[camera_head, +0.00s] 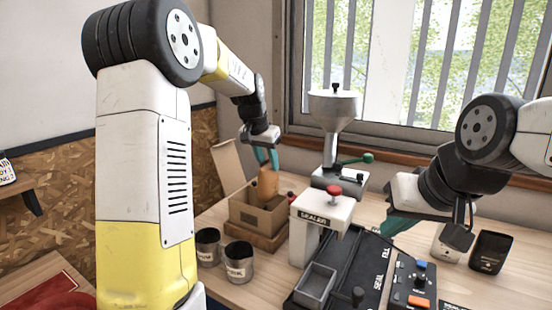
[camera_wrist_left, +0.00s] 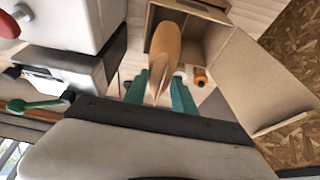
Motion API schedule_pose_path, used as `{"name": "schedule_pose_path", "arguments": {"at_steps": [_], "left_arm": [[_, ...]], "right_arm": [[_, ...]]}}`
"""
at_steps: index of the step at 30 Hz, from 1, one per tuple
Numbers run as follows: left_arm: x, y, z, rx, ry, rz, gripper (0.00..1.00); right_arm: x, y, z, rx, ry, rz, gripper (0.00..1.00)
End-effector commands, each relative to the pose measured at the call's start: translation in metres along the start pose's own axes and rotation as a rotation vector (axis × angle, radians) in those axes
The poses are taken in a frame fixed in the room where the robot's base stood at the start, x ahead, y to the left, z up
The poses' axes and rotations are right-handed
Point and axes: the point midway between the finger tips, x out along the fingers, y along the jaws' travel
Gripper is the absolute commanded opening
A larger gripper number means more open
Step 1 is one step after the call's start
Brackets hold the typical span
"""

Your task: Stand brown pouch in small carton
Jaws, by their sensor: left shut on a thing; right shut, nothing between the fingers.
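The brown pouch (camera_head: 268,183) is upright in my left gripper (camera_head: 266,157), whose teal fingers are shut on its top. The small carton (camera_head: 246,215) stands open below it, with a flap raised at the back left. In the head view the pouch's lower end overlaps the carton's opening. In the left wrist view the pouch (camera_wrist_left: 166,50) points toward the carton (camera_wrist_left: 214,14), between the fingers (camera_wrist_left: 160,92). I cannot tell whether its lower end is inside. My right gripper (camera_head: 396,222) is shut and empty at the right, partly hidden by its own wrist.
A sealer (camera_head: 318,222) with a red knob stands right of the carton. A funnel machine (camera_head: 335,115) is behind it. Two metal cups (camera_head: 239,262) stand in front of the carton. A black pouch (camera_head: 490,252) and a control box (camera_head: 411,285) are at the right.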

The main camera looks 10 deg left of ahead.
Motion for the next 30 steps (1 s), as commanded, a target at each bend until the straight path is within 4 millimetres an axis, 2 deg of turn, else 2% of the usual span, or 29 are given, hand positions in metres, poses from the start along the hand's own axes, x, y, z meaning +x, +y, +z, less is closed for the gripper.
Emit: {"name": "schedule_pose_path", "arguments": {"at_steps": [30], "left_arm": [[0.094,0.000,0.040,-0.001,-0.002,0.001,0.00]], "right_arm": [[0.000,0.000,0.000,0.000,-0.001,0.000,0.00]]}}
